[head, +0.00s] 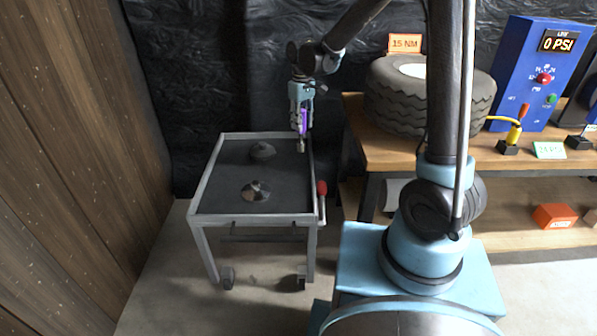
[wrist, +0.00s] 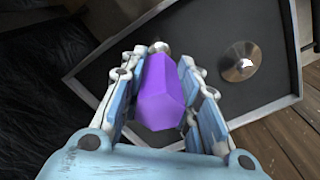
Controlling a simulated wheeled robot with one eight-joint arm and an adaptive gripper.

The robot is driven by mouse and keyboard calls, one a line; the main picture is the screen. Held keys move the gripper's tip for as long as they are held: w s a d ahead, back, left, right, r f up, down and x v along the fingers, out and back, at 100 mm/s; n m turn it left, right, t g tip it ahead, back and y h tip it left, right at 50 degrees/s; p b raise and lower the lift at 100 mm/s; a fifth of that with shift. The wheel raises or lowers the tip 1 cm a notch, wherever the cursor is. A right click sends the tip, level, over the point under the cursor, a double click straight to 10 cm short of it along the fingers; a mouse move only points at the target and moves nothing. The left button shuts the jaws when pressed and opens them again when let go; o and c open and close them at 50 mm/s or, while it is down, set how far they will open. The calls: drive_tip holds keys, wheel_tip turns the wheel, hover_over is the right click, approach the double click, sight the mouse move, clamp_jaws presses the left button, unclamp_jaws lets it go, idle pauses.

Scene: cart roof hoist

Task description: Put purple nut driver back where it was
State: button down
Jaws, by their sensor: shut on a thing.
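The purple nut driver (head: 302,122) is held in my gripper (head: 300,118) over the right back part of the grey cart. In the wrist view the purple handle (wrist: 160,92) fills the space between the fingers of my gripper (wrist: 160,85), with its metal tip pointing away. In the head view the driver hangs upright, tip down. I cannot tell whether the tip touches the cart top (head: 225,180).
A red-handled tool (head: 322,189) is at the cart's right side. The wooden bench (head: 372,150) with a tyre (head: 400,105) stands to the right.

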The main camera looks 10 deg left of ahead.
sight(299, 143)
drive_tip(key=shift+s+a, duration=0.2)
drive_tip(key=shift+a, duration=0.2)
drive_tip(key=shift+a+f, duration=0.1)
drive_tip(key=shift+f, duration=0.25)
drive_tip(key=shift+s+f, duration=0.15)
drive_tip(key=shift+f, duration=4.55)
drive_tip(key=c, duration=1.2)
unclamp_jaws()
